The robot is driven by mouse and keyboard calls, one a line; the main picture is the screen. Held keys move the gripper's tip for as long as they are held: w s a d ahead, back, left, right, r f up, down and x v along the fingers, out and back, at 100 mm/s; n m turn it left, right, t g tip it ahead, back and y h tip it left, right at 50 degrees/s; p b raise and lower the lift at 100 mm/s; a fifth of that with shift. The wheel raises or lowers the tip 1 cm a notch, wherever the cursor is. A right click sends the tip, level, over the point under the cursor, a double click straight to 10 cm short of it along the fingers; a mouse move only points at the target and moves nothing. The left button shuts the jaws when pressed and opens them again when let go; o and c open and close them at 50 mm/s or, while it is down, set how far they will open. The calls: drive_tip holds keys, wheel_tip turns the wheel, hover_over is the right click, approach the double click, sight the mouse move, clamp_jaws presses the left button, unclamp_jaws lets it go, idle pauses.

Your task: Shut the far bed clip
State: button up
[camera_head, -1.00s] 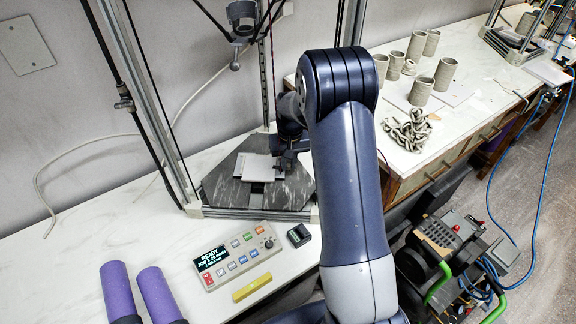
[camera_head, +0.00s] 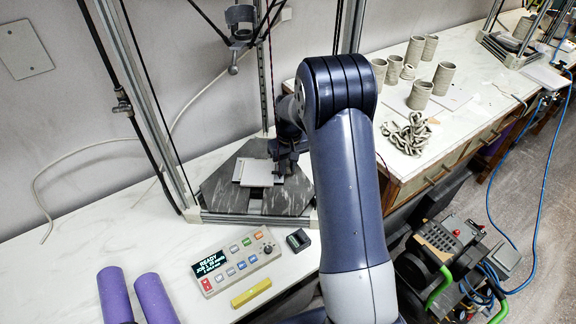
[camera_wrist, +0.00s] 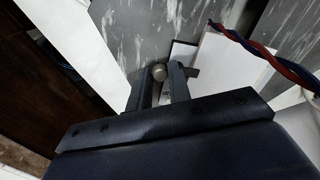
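The printer's bed is a dark grey, pale-streaked plate (camera_head: 222,192) with a pale square plate (camera_head: 257,174) lying on it. In the wrist view the pale plate (camera_wrist: 222,75) is at the right of the gripper. My gripper (camera_head: 284,168) is low over the bed, by the pale plate's right edge. In the wrist view my gripper (camera_wrist: 161,82) has its fingers apart. A small round metal knob (camera_wrist: 159,71) shows between or just beyond the fingertips; contact cannot be told. A small dark piece beside the right fingertip may belong to a clip. The far bed clip cannot be clearly made out.
Frame posts rise around the bed, and a ring-shaped holder (camera_head: 240,16) hangs above it. A control box reading READY (camera_head: 236,258), a yellow bar (camera_head: 251,292) and purple rolls (camera_head: 155,298) are in front. Clay pots (camera_head: 420,95) stand on the right bench. A red-blue cable (camera_wrist: 262,50) crosses the wrist view.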

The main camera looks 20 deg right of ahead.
drive_tip(key=o, duration=0.4)
drive_tip(key=shift+c, duration=0.2)
wheel_tip(320, 180, up, 11)
drive_tip(key=shift+d+b, duration=0.15)
drive_tip(key=shift+b, duration=0.15)
drive_tip(key=shift+f, duration=0.2)
wheel_tip(320, 180, down, 11)
drive_tip(key=shift+r+p, duration=0.15)
drive_tip(key=shift+p, duration=0.2)
idle(0.4)
